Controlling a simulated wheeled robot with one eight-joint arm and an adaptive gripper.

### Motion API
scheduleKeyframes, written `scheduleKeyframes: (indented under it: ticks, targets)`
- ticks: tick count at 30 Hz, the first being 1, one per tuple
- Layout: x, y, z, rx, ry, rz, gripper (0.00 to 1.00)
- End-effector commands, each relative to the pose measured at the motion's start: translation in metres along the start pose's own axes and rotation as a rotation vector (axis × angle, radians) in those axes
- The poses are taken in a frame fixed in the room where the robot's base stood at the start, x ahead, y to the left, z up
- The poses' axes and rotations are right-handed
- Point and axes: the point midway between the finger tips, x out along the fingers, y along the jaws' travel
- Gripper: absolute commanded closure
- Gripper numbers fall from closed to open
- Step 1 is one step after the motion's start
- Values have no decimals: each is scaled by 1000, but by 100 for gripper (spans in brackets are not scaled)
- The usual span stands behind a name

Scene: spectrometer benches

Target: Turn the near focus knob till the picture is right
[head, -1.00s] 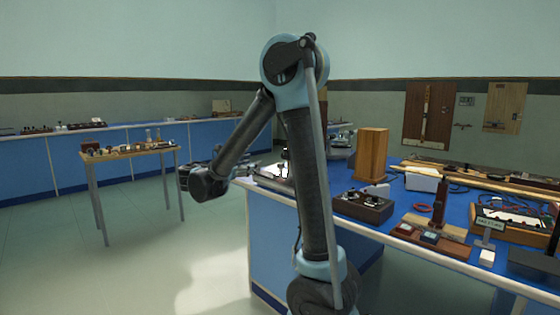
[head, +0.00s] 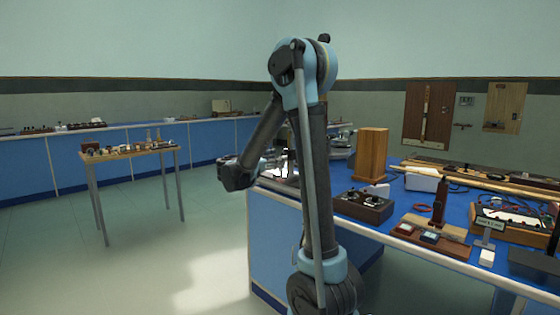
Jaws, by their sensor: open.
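My gripper (head: 274,160) is at the near left end of the blue-topped bench (head: 399,193), partly lost against the objects behind it. Its fingers are small, but it looks open and I see nothing held. A dark upright instrument (head: 286,164) stands at that bench end beside the gripper. I cannot tell whether they touch. A grey metal instrument (head: 341,142) stands farther back, partly hidden by my arm. I cannot make out the near focus knob or any picture it focuses.
A wooden box (head: 371,155) and a dark box with knobs (head: 362,206) stand on the bench right of my arm. Farther right are a small sign (head: 489,224) and wired apparatus (head: 508,219). A small table (head: 130,153) stands left, with clear floor between.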

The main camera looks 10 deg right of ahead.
Motion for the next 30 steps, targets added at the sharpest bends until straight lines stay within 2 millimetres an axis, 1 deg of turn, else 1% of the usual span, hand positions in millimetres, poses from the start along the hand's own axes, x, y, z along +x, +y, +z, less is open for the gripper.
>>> scheduleKeyframes:
  ticks: [1, 3, 7, 12, 19, 20, 21, 23, 24, 25, 30]
  targets:
    - [8, -1, 0, 0, -1, -3, 52]
    - [15, 0, 0, 0, -1, -2, 52]
    - [24, 0, 0, 0, 0, -1, 52]
    - [29, 0, 0, 0, 0, 0, 52]
    - [29, 0, 0, 0, 0, 0, 52]
    - [29, 0, 0, 0, 0, 0, 59]
    - [29, 0, 0, 0, 0, 0, 68]
    - [29, 0, 0, 0, 0, 0, 82]
    - [29, 0, 0, 0, 0, 0, 91]
    - [29, 0, 0, 0, 0, 0, 96]
    - [29, 0, 0, 2, 0, 0, 96]
